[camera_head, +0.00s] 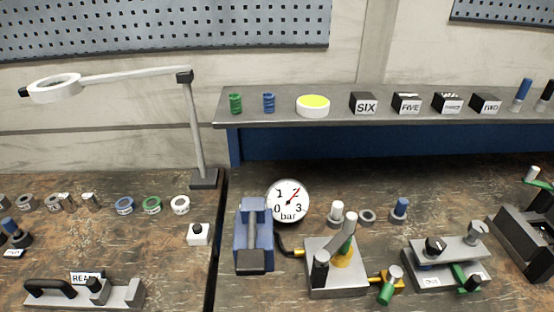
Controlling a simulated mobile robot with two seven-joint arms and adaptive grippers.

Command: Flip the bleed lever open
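A grey block (345,285) stands on the bench at the lower middle. A short green handle with a pale end (387,292) sits at a yellow fitting on the block's right side. I cannot tell which lever is the bleed lever. Neither gripper is in view.
A blue device (254,243) stands left of the block, and a grey fixture (448,264) stands right of it. A lamp arm (195,130) rises at the left. A raised shelf (385,102) with labelled boxes runs along the back. Small rings and pegs dot the bench.

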